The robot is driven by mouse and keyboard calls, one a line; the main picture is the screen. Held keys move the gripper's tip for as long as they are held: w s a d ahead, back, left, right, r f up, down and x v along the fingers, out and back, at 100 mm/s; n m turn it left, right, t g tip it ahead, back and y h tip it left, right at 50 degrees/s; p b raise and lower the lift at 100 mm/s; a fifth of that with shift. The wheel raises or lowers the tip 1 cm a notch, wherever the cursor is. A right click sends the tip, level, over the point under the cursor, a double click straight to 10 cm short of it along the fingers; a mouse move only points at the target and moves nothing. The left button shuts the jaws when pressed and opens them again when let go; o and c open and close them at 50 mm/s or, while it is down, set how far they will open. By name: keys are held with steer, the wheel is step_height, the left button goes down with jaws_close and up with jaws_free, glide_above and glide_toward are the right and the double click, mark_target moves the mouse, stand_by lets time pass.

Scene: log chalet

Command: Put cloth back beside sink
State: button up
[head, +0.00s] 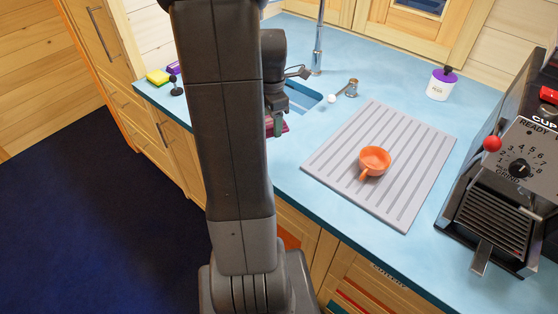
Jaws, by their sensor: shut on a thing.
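My gripper (276,121) shows just right of my upright arm link, partly hidden by it. It is shut on a dark red cloth (284,128), of which only a small part shows. The cloth is at the near left edge of the sink (304,96), a blue basin set into the light blue counter. I cannot tell whether the cloth touches the counter. The tall tap (318,45) stands behind the sink. My arm hides the counter left of the sink.
A grey ridged drainboard (420,150) holds an orange cup (375,160). A small brush (350,89) lies behind the sink. A purple-topped jar (440,85) stands at the back. A yellow-green sponge (158,77) sits far left.

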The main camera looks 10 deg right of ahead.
mark_target(281, 156)
steer(key=n, duration=0.1)
steer(key=s+d+n, duration=0.1)
steer(key=n, duration=0.1)
steer(key=s+r+n, duration=0.1)
steer(key=shift+s+d+b, duration=0.25)
steer(key=shift+d+b, duration=0.15)
steer(key=shift+s+n, duration=0.1)
steer(key=shift+n, duration=0.3)
step_height(281, 156, down, 10)
steer(key=shift+r+p, duration=0.15)
steer(key=shift+p, duration=0.15)
steer(key=o, duration=1)
steer(key=shift+d, duration=0.1)
step_height(281, 156, up, 12)
